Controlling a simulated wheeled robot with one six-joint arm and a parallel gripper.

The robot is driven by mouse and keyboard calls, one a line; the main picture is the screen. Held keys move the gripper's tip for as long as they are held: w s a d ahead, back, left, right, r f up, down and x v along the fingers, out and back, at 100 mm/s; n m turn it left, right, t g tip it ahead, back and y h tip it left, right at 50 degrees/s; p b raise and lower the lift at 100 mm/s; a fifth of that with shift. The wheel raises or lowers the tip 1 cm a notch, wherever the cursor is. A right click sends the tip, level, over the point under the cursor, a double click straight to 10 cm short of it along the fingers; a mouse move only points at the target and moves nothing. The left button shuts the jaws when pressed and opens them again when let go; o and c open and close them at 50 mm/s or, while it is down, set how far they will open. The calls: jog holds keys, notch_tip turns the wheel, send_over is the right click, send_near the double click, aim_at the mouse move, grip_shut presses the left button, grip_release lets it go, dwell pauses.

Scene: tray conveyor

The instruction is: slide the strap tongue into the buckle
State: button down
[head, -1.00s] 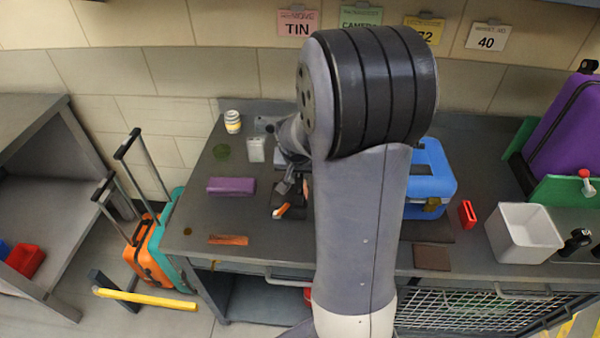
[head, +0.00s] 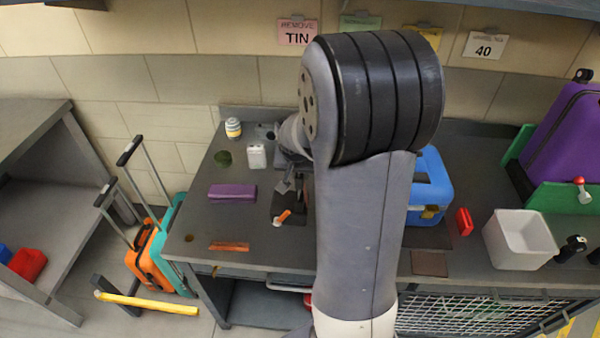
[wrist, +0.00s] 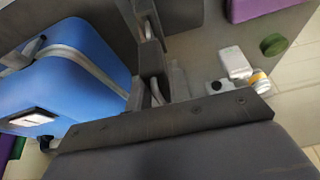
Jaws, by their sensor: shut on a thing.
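My gripper (head: 287,188) is low over the left part of the bench in the head view, partly hidden by my arm. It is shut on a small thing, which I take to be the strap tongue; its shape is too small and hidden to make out. A small orange piece with a pale end (head: 284,215) lies just in front of the gripper, by a dark patch on the bench. I cannot tell whether it belongs to the buckle. In the wrist view my dark gripper fingers (wrist: 153,70) show at the upper middle, and no buckle is clear there.
A blue case (head: 430,190) stands right of my arm; it also fills the left of the wrist view (wrist: 75,70). A purple block (head: 232,192), a white container (head: 256,156) and a striped tin (head: 233,128) stand left. A white bin (head: 520,240) and red piece (head: 464,221) are right.

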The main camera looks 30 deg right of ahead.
jog(key=shift+r, duration=0.4)
jog(key=shift+r+p, duration=1.55)
jog(key=shift+r, duration=0.45)
